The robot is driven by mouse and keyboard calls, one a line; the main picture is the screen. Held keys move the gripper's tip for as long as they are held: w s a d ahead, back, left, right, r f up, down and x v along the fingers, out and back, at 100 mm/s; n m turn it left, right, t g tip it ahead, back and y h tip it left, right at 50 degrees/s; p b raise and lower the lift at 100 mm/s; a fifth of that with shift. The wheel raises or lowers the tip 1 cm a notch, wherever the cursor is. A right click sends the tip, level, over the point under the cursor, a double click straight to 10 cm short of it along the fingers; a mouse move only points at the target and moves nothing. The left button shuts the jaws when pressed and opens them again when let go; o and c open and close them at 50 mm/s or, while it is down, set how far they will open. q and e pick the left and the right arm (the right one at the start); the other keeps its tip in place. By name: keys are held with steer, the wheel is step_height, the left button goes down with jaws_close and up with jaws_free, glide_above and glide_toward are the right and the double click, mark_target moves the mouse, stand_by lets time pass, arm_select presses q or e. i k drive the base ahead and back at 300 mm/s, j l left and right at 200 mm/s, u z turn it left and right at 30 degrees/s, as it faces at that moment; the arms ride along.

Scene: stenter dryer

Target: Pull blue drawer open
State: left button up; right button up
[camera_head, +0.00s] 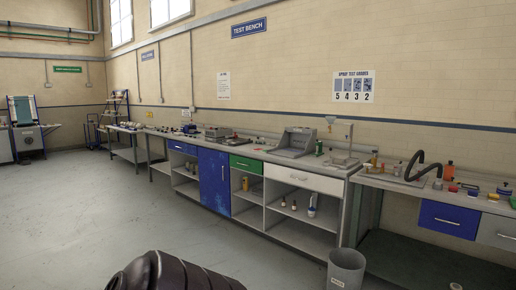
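A blue drawer (449,219) with a pale handle sits under the right-hand worktop, at the right of the head view; its front looks flush and closed. Another blue drawer (182,148) sits farther off, at the left part of the long bench, and also looks closed. Neither of my grippers is in view.
A grey bin (345,270) stands on the floor in front of the gap between the benches. A grey drawer (497,233) adjoins the nearer blue one. The long bench has a blue door (214,180), a green drawer (246,164) and a white drawer (305,180). Floor at left is clear.

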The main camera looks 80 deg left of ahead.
mark_target(191, 149)
steer(key=u, duration=3.2)
steer(key=i+u, duration=0.3)
steer(key=i, duration=0.75)
steer(key=i+j, duration=0.1)
steer(key=i, duration=5.15)
steer(key=j+u, duration=0.05)
steer(key=j, duration=0.15)
